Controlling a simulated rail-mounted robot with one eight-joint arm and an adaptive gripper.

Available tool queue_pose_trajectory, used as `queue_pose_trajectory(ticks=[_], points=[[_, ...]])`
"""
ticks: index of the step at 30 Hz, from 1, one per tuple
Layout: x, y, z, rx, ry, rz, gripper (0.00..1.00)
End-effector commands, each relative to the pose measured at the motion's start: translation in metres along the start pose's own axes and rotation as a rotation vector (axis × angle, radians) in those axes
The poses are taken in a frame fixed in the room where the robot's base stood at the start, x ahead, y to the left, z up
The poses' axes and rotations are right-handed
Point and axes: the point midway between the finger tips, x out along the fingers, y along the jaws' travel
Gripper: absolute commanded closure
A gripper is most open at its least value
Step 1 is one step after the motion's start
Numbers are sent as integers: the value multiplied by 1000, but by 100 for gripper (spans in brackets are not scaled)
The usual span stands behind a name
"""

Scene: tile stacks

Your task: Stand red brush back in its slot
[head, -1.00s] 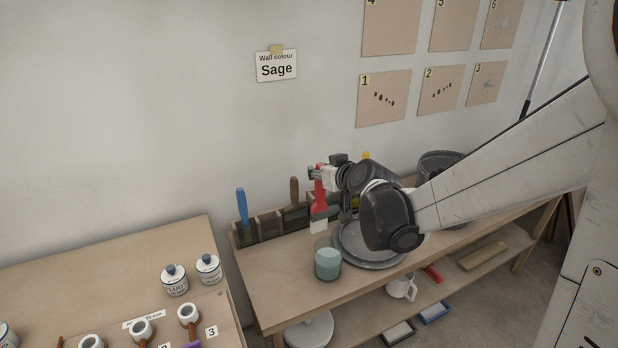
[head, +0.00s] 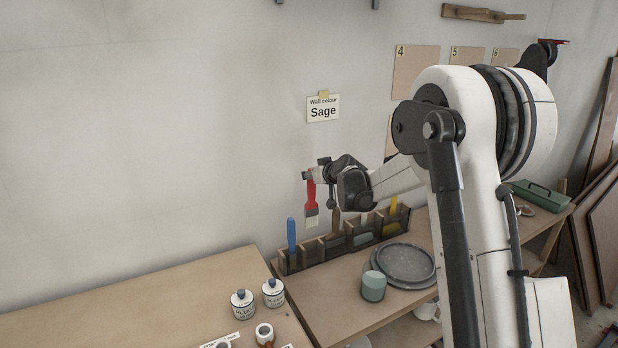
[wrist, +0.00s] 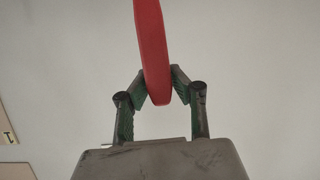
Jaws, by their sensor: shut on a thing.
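The red brush (head: 311,193) hangs upright with its pale bristles down, above the slotted wooden rack (head: 318,258) in the head view. My gripper (head: 309,175) is shut on the top end of its red handle, which also shows between the fingers in the wrist view (wrist: 153,45). The bristle tips are apart from the rack, in the picture between the blue-handled brush (head: 291,236) and the brown handle (head: 335,224). The slot between these two looks empty. The wrist view does not show the rack or the bristles.
A yellow-handled tool (head: 393,206) stands toward the rack's right end. Two labelled jars (head: 243,303) stand on the left table.

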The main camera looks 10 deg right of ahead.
Motion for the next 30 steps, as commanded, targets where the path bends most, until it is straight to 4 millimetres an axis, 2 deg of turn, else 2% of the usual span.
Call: queue_pose_trajectory(ticks=[8,30], points=[[5,0,12,0,0,0,100],[28,0,65,1,0,0,100]])
